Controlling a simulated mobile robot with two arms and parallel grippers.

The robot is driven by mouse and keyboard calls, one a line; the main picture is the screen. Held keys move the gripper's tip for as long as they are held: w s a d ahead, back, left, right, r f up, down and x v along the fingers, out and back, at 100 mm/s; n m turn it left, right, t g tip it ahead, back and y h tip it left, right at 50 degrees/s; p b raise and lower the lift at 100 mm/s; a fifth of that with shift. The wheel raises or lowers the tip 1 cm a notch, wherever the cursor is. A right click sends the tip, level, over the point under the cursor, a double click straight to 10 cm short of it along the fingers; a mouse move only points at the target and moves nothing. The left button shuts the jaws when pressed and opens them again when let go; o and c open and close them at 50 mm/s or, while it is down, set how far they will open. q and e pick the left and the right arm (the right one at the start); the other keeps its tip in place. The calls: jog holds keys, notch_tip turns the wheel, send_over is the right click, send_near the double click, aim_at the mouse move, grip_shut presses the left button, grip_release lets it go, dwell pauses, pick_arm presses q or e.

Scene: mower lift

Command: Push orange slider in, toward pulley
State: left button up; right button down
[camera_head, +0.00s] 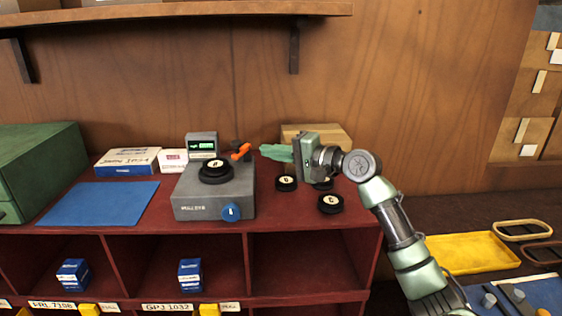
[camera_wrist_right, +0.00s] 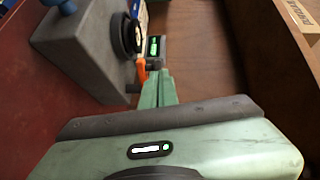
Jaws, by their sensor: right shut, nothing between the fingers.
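The orange slider (camera_head: 241,151) sticks out at the right side of the grey machine (camera_head: 213,192), near the small display (camera_head: 202,145). A black pulley (camera_head: 215,172) marked with a light label lies on top of the machine. My right gripper (camera_head: 264,152) is shut and empty, its green fingers pointing left toward the slider, with a small gap in the head view. In the right wrist view the fingertips (camera_wrist_right: 157,76) are close beside the orange slider (camera_wrist_right: 141,72); whether they touch it I cannot tell. My left gripper is not in view.
Black pulleys (camera_head: 286,183) (camera_head: 330,203) lie on the red shelf top right of the machine, one partly behind my gripper. A cardboard box (camera_head: 335,137) stands behind my gripper. White and blue boxes (camera_head: 127,162) and a blue mat (camera_head: 98,203) lie left. A yellow tray (camera_head: 470,254) is at right.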

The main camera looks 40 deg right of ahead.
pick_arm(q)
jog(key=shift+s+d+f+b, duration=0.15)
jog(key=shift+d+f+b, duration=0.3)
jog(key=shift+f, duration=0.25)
pick_arm(e)
jog(key=s, duration=0.4)
jog(key=shift+s+d+r, duration=0.15)
jog(key=shift+d+r, duration=0.1)
jog(key=shift+s+d, duration=0.1)
